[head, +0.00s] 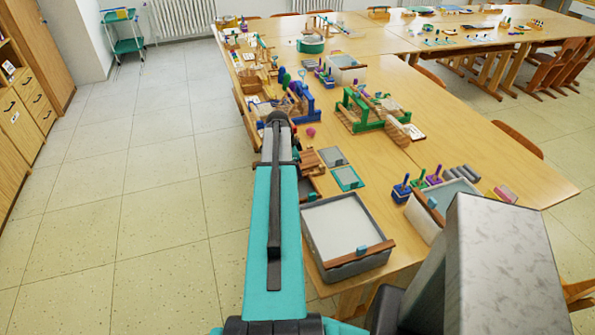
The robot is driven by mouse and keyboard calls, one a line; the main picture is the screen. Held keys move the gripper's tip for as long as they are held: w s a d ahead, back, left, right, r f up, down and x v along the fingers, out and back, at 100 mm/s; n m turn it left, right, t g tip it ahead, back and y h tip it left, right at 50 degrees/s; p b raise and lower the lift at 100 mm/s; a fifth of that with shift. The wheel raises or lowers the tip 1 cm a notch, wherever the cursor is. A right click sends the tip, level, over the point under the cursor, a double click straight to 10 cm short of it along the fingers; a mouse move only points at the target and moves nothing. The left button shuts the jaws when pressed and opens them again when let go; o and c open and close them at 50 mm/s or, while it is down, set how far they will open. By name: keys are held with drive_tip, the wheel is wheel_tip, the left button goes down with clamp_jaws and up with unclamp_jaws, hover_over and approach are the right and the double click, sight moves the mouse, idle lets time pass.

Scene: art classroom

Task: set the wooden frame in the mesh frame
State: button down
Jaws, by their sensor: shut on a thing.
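My gripper (279,122) is at the far end of my teal arm, over the left side of the near table, seen from behind. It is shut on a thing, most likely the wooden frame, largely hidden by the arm. Brown wooden slats (311,161) show just right of the wrist; I cannot tell whether they belong to it. Two small flat framed panels lie beside them: a grey one (333,157) and a teal-edged one (347,178). The teal-edged one may be the mesh frame, but its surface is too small to make out.
A grey tub (325,271) with a pale inside stands at the table's near edge, right of my arm. Green (355,121) and blue (301,103) wooden stands are farther back. Several small tools stand on the right. The floor at left is clear.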

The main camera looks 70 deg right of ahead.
drive_tip(key=shift+f, duration=0.3)
idle(0.6)
drive_tip(key=c, duration=1.8)
unclamp_jaws()
drive_tip(key=shift+r, duration=0.15)
drive_tip(key=shift+b+v, duration=1.8)
drive_tip(key=shift+v, duration=4.95)
drive_tip(key=shift+w, duration=0.15)
